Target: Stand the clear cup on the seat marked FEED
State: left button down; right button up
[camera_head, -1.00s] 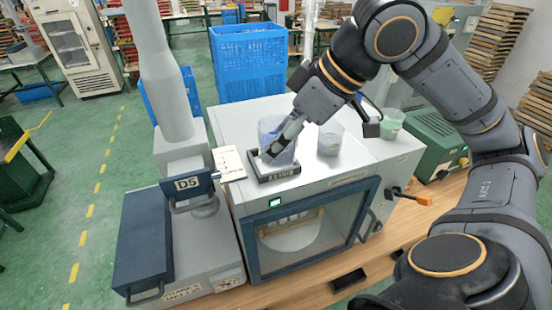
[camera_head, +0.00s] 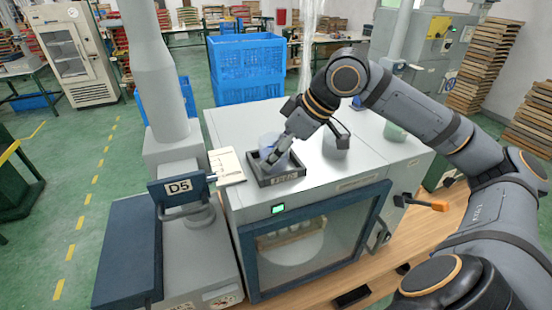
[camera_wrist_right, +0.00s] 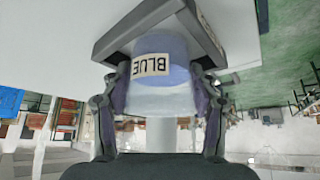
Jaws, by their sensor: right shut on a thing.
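A see-through cup with blue contents (camera_head: 268,143) is at the dark square seat (camera_head: 262,180) on top of the grey machine. My right gripper (camera_head: 277,156) is shut on this cup, one finger on each side. In the right wrist view the cup (camera_wrist_right: 160,95) carries a label reading BLUE, and its far end lies within the frame of the seat (camera_wrist_right: 130,30). Whether its base touches the seat floor is hidden. The seat's front label is too small to read surely. A greyish cup (camera_head: 335,150) stands to the right. My left gripper is out of view.
A cup with green contents (camera_head: 395,130) stands farther right on the machine top (camera_head: 345,172). A white card (camera_head: 228,166) lies left of the seat, near the D5 sign (camera_head: 178,188). Blue crates (camera_head: 247,70) stand behind. An orange-tipped handle (camera_head: 438,204) juts out at the right.

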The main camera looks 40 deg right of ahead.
jog(key=shift+s+r, duration=0.1)
jog(key=shift+r, duration=0.05)
jog(key=o, duration=0.8)
jog(key=shift+f, duration=0.2)
jog(key=o, duration=0.5)
jog(key=shift+c, duration=0.2)
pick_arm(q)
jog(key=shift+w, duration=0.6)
